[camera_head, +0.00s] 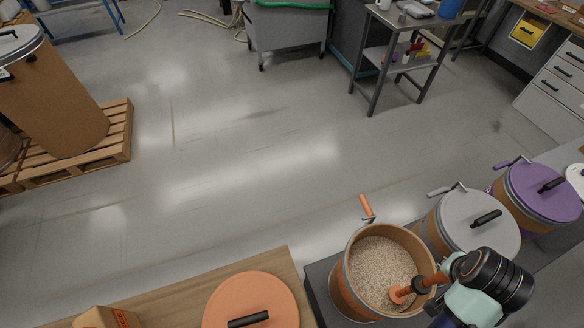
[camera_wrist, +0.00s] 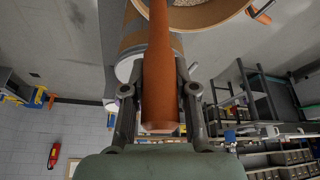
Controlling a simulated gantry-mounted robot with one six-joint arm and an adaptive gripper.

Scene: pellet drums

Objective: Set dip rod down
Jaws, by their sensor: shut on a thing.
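The dip rod is orange with a round disc end (camera_head: 402,296). My gripper (camera_head: 440,278) is shut on it at the right rim of an open drum. In the wrist view the rod (camera_wrist: 160,45) runs lengthwise between the two fingers of my gripper (camera_wrist: 160,90). The brown drum (camera_head: 345,287) holds pale pellets (camera_head: 380,268). The disc end shows over the pellets; I cannot tell whether it touches them. My wrist hides part of the drum's right side.
An orange lid (camera_head: 225,300) with a black handle lies on the wooden table (camera_head: 270,268), left of the drum. A grey-lidded drum (camera_head: 465,222) and a purple-lidded drum (camera_head: 535,185) stand to the right. A cardboard box (camera_head: 100,318) sits at the table's left.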

